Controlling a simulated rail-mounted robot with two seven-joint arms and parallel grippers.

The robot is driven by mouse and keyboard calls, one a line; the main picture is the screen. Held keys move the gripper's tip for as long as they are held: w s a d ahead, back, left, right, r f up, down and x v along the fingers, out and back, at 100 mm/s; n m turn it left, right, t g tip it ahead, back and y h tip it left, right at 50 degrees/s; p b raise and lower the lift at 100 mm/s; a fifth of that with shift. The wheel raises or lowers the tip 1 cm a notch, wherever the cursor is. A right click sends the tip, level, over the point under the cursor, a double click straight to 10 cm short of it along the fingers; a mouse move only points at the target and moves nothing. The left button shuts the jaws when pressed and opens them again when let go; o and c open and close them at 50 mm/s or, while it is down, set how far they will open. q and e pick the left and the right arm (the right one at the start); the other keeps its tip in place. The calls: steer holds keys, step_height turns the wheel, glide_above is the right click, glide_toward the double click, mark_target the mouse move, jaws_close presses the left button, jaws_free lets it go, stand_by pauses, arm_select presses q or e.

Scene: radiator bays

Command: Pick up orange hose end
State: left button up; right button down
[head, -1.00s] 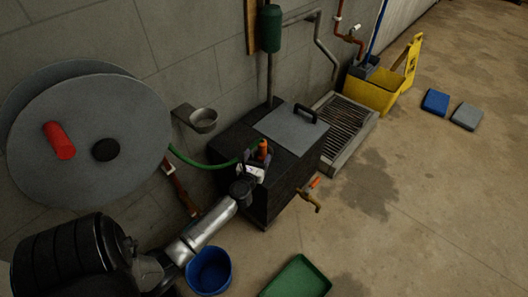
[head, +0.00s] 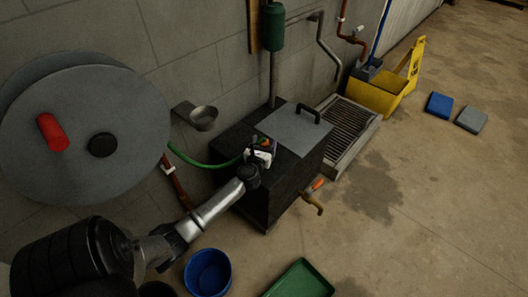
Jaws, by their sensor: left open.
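The orange hose end (head: 265,141) is on top of the black box (head: 225,150) by the wall. Only a small orange part shows above my gripper. The green hose (head: 195,161) runs to it from the hose reel on the left. My left gripper (head: 262,150) reaches in from the lower left and is open at the hose end. The fingers partly hide the hose end, and I cannot tell whether they touch it. My right gripper is out of view.
A grey lid (head: 292,129) with a black handle lies on the box. A brass tap (head: 313,201) with an orange handle sticks out of its front. The large grey reel (head: 75,175) stands left. A blue bucket (head: 208,272) and green tray (head: 303,280) are on the floor.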

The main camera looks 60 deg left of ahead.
arm_select(q)
steer(key=shift+c, duration=0.2)
steer(key=c, duration=1.1)
steer(key=shift+r, duration=0.2)
